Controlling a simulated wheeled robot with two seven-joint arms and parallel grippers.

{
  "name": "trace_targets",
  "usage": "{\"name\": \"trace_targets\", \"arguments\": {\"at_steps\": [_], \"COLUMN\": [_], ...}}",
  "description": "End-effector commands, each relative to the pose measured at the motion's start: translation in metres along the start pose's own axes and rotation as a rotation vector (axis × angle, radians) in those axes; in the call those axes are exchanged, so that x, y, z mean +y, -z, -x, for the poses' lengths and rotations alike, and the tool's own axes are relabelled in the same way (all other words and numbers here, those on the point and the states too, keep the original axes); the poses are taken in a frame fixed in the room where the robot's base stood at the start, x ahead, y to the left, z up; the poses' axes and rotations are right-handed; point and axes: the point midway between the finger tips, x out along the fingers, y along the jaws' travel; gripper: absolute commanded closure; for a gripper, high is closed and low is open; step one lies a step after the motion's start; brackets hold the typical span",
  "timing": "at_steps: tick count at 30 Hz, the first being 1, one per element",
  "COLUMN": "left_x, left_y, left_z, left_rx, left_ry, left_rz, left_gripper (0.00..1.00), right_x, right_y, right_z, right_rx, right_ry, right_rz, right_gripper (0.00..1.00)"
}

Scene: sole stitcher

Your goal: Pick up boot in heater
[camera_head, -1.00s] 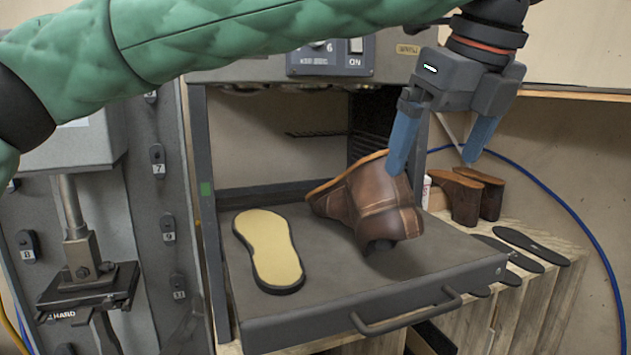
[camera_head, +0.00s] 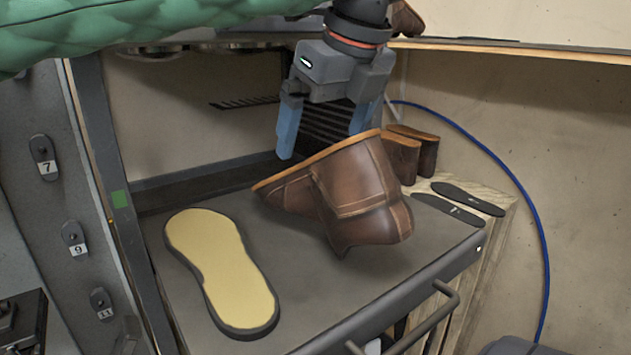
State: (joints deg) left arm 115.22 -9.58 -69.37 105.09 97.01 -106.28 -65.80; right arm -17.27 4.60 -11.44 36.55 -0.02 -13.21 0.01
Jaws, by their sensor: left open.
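The brown leather boot (camera_head: 350,198) sits tilted on the heater's dark grey pulled-out tray (camera_head: 186,275), with its orange-tan sole edge facing up and back. My left gripper (camera_head: 325,135) points down just above and behind the boot. Its blue fingers are spread apart with nothing between them. The left finger is clear of the boot. The right fingertip comes close to the boot's upper edge, and I cannot tell whether they touch. My right gripper is not in view.
A dark-rimmed yellow sole plate (camera_head: 222,268) lies on the tray, left of the boot. The heater's post (camera_head: 110,170) stands at the left. Brown boots (camera_head: 410,155) and dark flat soles (camera_head: 468,198) are on the wooden bench at right. A blue hose runs along the wall.

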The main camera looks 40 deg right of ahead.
Motion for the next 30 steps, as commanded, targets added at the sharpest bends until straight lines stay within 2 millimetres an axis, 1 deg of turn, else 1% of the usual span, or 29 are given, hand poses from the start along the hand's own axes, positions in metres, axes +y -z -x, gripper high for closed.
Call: {"name": "trace_targets", "arguments": {"at_steps": [1,2,6,9,14,21,26,30], "left_x": [-0.001,-0.001,-0.004,-0.004,-0.004,-0.004,-0.004,-0.004], "left_y": [-0.002,-0.002,-0.004,-0.003,-0.002,-0.002,-0.002,-0.002], "left_z": [-0.001,-0.003,-0.018,-0.031,-0.041,-0.043,-0.043,-0.043], "left_rx": [0.002,0.003,0.002,0.001,0.001,0.001,0.001,0.001], "left_ry": [-0.001,-0.001,-0.001,-0.001,0.0,0.0,0.0,0.0], "left_rz": [-0.001,-0.002,-0.002,-0.001,-0.001,0.0,-0.001,-0.001], "left_gripper": [0.0,0.0,0.0,0.0,0.0,0.0,0.31,0.59], "right_x": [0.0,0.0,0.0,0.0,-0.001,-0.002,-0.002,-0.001], "right_y": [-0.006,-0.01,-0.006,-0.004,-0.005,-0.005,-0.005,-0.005], "right_z": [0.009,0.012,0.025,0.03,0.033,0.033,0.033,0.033], "right_rx": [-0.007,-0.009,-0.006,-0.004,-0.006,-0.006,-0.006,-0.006], "right_ry": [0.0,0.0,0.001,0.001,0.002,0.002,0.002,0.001], "right_rz": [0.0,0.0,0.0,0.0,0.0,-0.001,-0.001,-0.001], "right_gripper": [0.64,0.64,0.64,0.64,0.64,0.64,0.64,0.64]}}
